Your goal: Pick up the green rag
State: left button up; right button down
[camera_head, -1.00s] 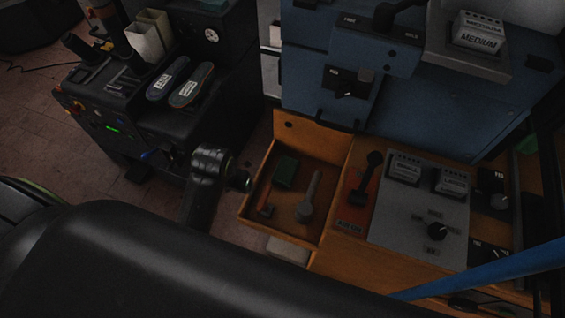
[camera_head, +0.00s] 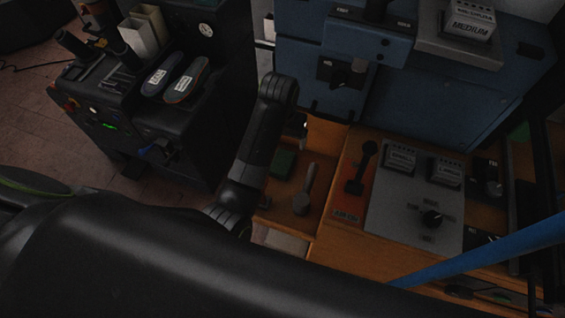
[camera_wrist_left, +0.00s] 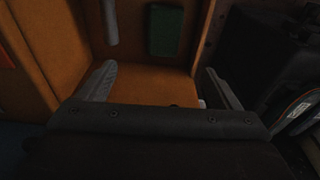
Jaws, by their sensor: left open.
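The green rag (camera_head: 284,162) is a small dark green block-like bundle in the open wooden drawer (camera_head: 318,224). It also shows in the left wrist view (camera_wrist_left: 166,30) at the top, beyond my fingertips. My left gripper (camera_wrist_left: 160,68) is open and empty, its two fingers spread apart over the drawer. The rag is ahead of the fingers and not between them. In the head view my left arm stands over the left part of the drawer and hides some of it. My right gripper is not in view.
A grey tool (camera_head: 304,192) lies in the drawer to the right of the rag. A control panel (camera_head: 416,205) with a lever and knobs is right of the drawer. The blue press (camera_head: 420,95) stands behind. Insoles (camera_head: 187,80) lie on a black machine at left.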

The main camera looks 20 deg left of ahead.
pick_arm(q)
send_over(282, 162)
jog(key=f, duration=1)
jog(key=shift+s+d+f, duration=0.25)
jog(key=shift+d+f, duration=0.1)
jog(key=shift+f, duration=0.05)
jog(key=shift+w+a+f, duration=0.15)
jog(key=shift+f, duration=1.2)
jog(key=shift+w+a+f, duration=0.15)
jog(key=shift+f, duration=1.15)
jog(key=c, duration=1)
jog(key=shift+c, duration=0.3)
jog(key=shift+r, duration=0.15)
notch_tip(282, 162, up, 10)
